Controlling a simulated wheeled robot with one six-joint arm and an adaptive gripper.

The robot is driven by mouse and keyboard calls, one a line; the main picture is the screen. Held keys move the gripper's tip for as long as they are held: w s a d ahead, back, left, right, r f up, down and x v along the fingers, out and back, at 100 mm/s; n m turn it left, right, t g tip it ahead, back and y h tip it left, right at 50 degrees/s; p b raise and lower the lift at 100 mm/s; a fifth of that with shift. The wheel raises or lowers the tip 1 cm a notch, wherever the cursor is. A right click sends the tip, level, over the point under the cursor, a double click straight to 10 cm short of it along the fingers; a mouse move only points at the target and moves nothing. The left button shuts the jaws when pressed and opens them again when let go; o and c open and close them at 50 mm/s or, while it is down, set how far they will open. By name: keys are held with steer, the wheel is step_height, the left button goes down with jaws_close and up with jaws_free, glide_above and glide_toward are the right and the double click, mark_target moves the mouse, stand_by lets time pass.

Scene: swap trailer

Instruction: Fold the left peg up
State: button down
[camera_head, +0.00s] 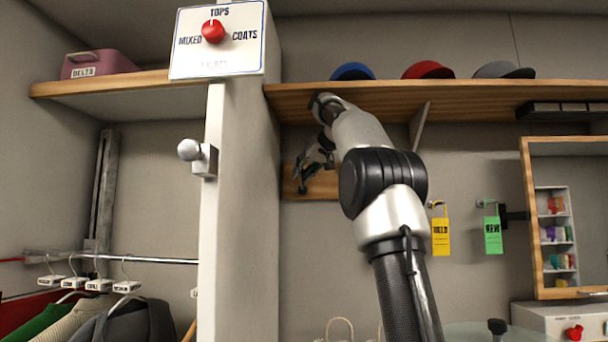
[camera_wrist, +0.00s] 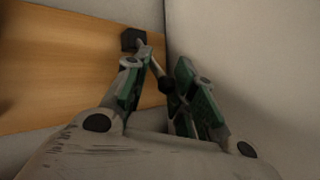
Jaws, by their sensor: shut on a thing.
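My gripper (camera_head: 308,174) is in front of the board. In the wrist view my gripper (camera_wrist: 162,76) has its fingers on either side of the peg and is shut on it. The fingers and arm hide parts of the peg and board; I cannot tell its exact tilt.
The white partition (camera_head: 240,210) stands just left of my gripper. A wooden shelf (camera_head: 460,94) with several caps is above. Yellow (camera_head: 441,237) and green (camera_head: 493,235) tags hang to the right, beside a wood-framed mirror cabinet (camera_head: 530,220).

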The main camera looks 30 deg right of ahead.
steer(key=shift+w+a+r, duration=0.15)
steer(key=shift+a+r, duration=0.1)
steer(key=shift+a, duration=0.05)
steer(key=c, duration=1.4)
jaws_free()
steer(key=shift+o, duration=0.5)
steer(key=shift+a, duration=0.15)
steer(key=shift+f, duration=0.1)
